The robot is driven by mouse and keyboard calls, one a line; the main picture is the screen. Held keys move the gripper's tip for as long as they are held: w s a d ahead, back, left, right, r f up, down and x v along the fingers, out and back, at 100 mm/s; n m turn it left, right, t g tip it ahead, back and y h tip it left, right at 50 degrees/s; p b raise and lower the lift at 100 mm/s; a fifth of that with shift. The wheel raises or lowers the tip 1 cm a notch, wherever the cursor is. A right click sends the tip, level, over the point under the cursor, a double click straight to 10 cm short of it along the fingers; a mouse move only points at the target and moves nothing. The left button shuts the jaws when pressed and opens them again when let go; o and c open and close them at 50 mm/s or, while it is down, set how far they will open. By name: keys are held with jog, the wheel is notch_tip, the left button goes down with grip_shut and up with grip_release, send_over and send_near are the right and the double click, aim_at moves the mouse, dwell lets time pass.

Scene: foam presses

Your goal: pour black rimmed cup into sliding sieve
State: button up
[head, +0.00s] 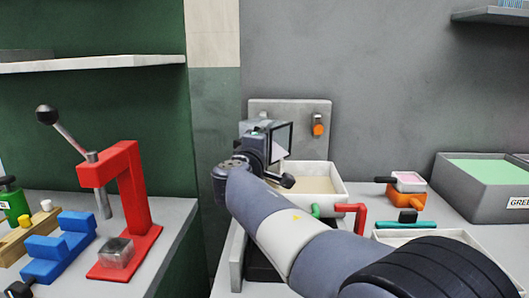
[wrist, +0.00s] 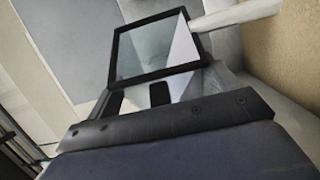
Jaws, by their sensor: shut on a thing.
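The black rimmed cup (head: 284,139) is a clear, square cup, tipped on its side with its dark rim facing right in the head view. My gripper (head: 262,146) is shut on it, up and left of the white box. In the wrist view the cup's square black rim (wrist: 116,48) stands beyond my gripper (wrist: 135,97). Its inside looks pale; I cannot tell whether anything is in it. The white box with a tan inside (head: 340,178) looks like the sliding sieve. Its tan surface shows at the right of the wrist view (wrist: 285,60).
Behind the box stands a grey panel (head: 290,108) with an orange knob (head: 318,127). A red handle (head: 355,212) and a green handle (head: 316,211) are at the box's front. A red press (head: 128,190) stands left; a grey bin (head: 455,205) stands right.

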jog(key=shift+s+d+f+m+t+h+b, duration=0.15)
jog(key=shift+m+b, duration=0.45)
jog(key=shift+b, duration=1)
jog(key=shift+s+d+r+m+t+h+b, duration=0.1)
jog(key=shift+d+m+t+h+b, duration=0.35)
jog(key=shift+b, duration=1.1)
jog(key=shift+s+f+m+y+b, duration=0.15)
jog(key=shift+m+b, duration=0.6)
jog(key=shift+b, duration=0.85)
jog(key=shift+s+d+r+m+b, duration=0.15)
jog(key=shift+r+m+b, duration=0.25)
jog(key=shift+b, duration=0.5)
jog(key=shift+p, duration=0.45)
